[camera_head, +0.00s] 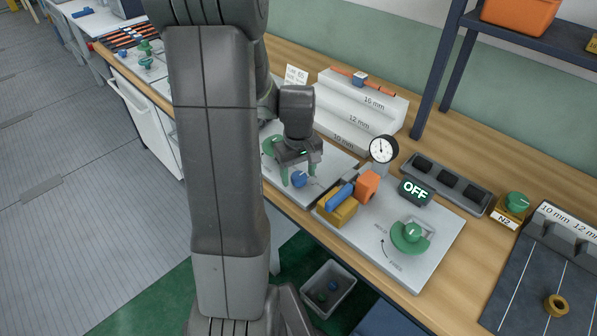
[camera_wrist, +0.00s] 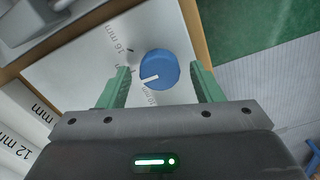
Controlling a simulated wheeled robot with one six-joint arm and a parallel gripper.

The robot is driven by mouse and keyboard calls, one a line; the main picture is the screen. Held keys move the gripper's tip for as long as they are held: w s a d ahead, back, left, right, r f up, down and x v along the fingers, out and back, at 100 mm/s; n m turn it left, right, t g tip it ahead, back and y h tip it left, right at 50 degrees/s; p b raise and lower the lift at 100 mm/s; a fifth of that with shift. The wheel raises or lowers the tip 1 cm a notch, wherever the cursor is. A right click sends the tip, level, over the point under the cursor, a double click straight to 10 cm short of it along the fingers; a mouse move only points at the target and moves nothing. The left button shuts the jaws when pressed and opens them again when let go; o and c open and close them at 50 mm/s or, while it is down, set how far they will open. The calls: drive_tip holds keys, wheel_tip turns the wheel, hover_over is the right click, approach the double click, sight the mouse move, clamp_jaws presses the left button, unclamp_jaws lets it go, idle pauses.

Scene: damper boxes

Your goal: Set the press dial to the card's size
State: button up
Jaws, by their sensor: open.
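The blue press dial (camera_head: 299,180) sits on a pale plate on the bench; it also shows in the wrist view (camera_wrist: 158,69). Its white pointer (camera_wrist: 150,78) points left and slightly down in the wrist view. A "16 mm" mark (camera_wrist: 124,37) is printed at its upper left; another mark below it is partly hidden and hard to read. My gripper (camera_head: 298,177) is open, with one green finger on each side of the dial, apart from it in the wrist view. The small white card (camera_head: 296,75) stands at the back; its text is too small to read surely.
A white stepped rack (camera_head: 362,110) marked 16, 12 and 10 mm stands behind. To the right are a plate with an orange block (camera_head: 368,185), a dial gauge (camera_head: 383,149), an "OFF" display (camera_head: 415,189) and a green knob (camera_head: 411,236). A grey bin (camera_head: 328,288) is below.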

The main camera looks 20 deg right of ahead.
drive_tip(key=c, duration=1)
drive_tip(key=shift+m, duration=0.3)
drive_tip(key=m, duration=0.4)
drive_tip(key=shift+d, duration=0.1)
drive_tip(key=shift+m, duration=2.2)
drive_tip(key=o, duration=1)
